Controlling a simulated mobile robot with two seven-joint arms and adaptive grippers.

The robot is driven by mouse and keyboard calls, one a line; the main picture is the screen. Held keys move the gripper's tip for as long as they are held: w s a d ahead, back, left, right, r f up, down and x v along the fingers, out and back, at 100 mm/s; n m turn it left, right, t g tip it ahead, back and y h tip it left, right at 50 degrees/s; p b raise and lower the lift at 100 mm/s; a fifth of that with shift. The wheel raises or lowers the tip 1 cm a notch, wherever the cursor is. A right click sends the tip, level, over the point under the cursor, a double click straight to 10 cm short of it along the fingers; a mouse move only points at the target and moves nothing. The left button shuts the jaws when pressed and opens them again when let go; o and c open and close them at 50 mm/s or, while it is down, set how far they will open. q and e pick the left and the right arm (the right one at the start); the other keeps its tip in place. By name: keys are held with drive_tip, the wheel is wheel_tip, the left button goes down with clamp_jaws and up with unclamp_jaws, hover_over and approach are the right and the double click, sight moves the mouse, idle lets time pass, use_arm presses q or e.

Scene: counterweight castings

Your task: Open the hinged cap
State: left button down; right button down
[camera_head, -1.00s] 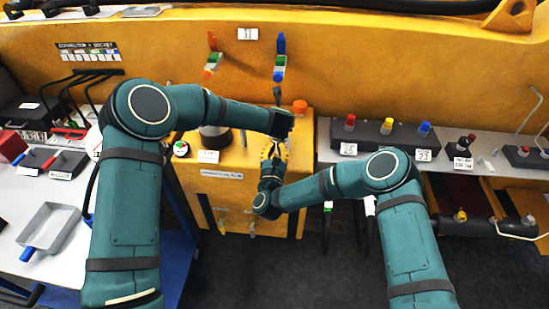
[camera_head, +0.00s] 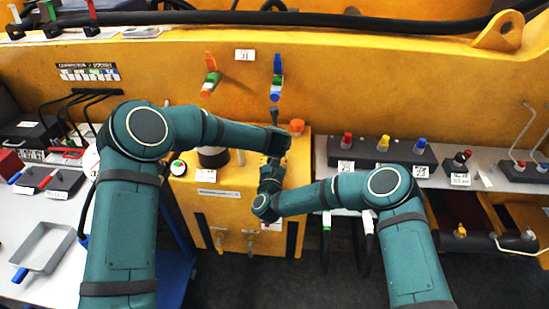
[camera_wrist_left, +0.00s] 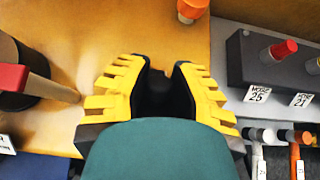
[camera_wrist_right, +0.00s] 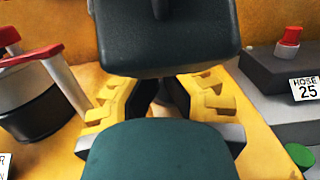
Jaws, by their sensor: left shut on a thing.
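The hinged cap cannot be made out. Both grippers meet over the top of the yellow box (camera_head: 185,188) and cover what is there. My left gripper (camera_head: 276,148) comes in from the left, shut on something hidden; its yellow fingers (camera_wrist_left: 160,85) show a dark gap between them. My right gripper (camera_head: 272,165) is just in front of and below the left. In the right wrist view its yellow fingers (camera_wrist_right: 165,92) stand apart, with a small tan and dark piece in the gap; a dark body above hides their tips.
On the box, a dark round fitting (camera_head: 213,157) stands left of the grippers and an orange knob (camera_head: 297,126) right of them. A dark block with coloured knobs (camera_head: 384,152) is farther right. Valves with an orange (camera_head: 210,62) and a blue handle (camera_head: 277,62) hang on the wall behind.

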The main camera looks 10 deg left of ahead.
drive_tip(key=shift+w+r, duration=0.15)
drive_tip(key=shift+r, duration=0.2)
use_arm(q)
drive_tip(key=c, duration=0.7)
unclamp_jaws()
drive_tip(key=shift+c, duration=0.2)
